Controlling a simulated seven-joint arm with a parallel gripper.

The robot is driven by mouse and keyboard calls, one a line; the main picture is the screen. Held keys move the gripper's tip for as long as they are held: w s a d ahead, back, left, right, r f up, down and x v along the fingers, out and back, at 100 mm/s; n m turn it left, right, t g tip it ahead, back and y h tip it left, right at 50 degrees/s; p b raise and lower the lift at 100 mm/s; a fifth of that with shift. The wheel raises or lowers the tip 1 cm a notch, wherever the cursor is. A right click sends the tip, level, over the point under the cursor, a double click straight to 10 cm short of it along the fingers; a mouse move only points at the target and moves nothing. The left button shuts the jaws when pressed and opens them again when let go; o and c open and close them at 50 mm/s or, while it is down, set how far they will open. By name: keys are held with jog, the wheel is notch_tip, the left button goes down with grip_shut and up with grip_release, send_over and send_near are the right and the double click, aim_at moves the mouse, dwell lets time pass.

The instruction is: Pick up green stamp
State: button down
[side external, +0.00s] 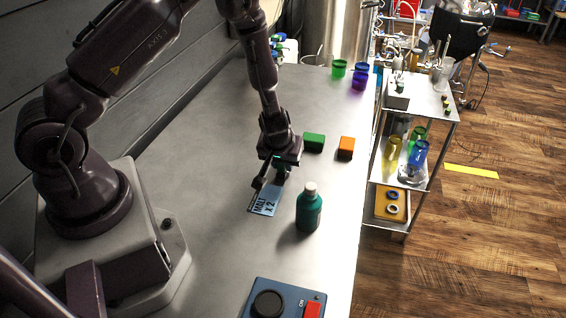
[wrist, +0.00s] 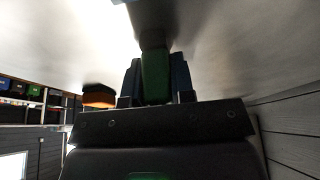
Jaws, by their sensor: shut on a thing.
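My gripper (side external: 271,181) is low over the table beside a blue card marked "MALT x 2" (side external: 264,204). In the wrist view my gripper (wrist: 156,88) is shut on a dark green thing, which I take for the green stamp (wrist: 155,75). Its far end runs into a grey, shadowed patch. In the side view the held thing is hard to make out between the dark fingers. A separate green block (side external: 313,142) lies on the table just behind and right of the gripper.
An orange block (side external: 346,148) lies right of the green block. A teal bottle with a grey cap (side external: 309,207) stands close right of the card. A blue box with a black knob and red button (side external: 285,302) is at the front. Small cups (side external: 339,68) stand at the back.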

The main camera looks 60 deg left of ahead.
jog(key=shift+r, duration=0.1)
jog(key=shift+r, duration=4.95)
jog(key=c, duration=1.7)
grip_release()
jog(key=s+d+f, duration=0.1)
jog(key=s, duration=0.1)
jog(key=s+d+f, duration=0.2)
jog(key=s+d, duration=0.1)
jog(key=shift+s+d+f, duration=0.1)
jog(key=shift+s+f, duration=0.15)
jog(key=shift+s, duration=0.1)
jog(key=shift+f, duration=0.35)
jog(key=shift+d+f, duration=0.1)
jog(key=shift+f, duration=2.2)
